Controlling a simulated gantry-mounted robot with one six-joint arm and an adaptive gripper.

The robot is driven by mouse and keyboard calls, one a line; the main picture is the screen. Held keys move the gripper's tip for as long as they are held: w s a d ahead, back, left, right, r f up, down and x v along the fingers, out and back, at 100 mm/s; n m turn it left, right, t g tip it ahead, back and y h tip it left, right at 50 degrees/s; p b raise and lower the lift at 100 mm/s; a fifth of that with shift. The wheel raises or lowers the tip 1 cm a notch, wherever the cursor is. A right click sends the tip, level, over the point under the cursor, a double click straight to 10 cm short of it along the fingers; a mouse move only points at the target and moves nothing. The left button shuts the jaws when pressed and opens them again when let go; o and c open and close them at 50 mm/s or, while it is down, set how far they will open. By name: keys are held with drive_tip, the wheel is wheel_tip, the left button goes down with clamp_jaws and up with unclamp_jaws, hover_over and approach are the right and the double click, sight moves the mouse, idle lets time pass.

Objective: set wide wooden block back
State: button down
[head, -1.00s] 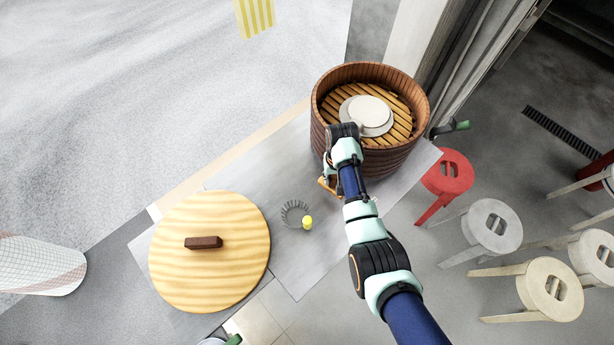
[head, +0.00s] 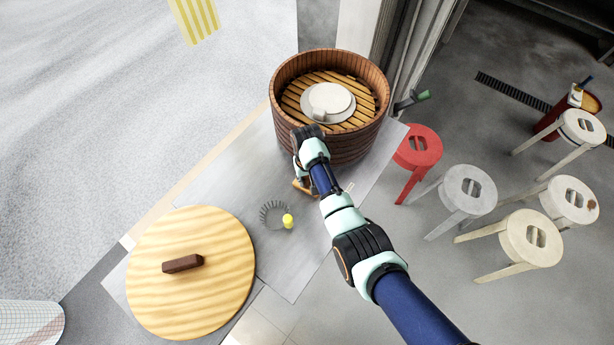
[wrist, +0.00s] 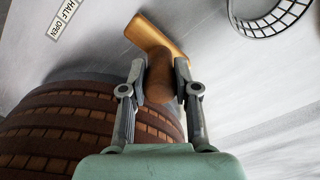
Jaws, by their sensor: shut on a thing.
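The wide wooden block (wrist: 148,34) is an orange-brown piece with a darker, shaded part between my fingers in the wrist view. My gripper (wrist: 160,80) is shut on it. In the head view only a small orange part of the block (head: 301,189) shows beside my gripper (head: 304,180), at the near left foot of the round wooden steamer (head: 345,148). My wrist hides the rest. In the wrist view the slatted steamer wall (wrist: 70,130) is at lower left, close to my gripper. I cannot tell whether the block touches the metal counter (head: 230,180).
A wire ring (wrist: 270,18) and a yellow piece (head: 288,221) lie left of my arm. A large round wooden lid (head: 190,295) lies at lower left. A white plate (head: 330,99) sits in the steamer. A red stool (head: 417,147) stands right of the counter.

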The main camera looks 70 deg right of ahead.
drive_tip(key=shift+f+b, duration=0.45)
drive_tip(key=shift+f, duration=0.35)
idle(0.4)
drive_tip(key=c, duration=0.8)
unclamp_jaws()
wheel_tip(320, 180, up, 12)
drive_tip(key=shift+w, duration=0.1)
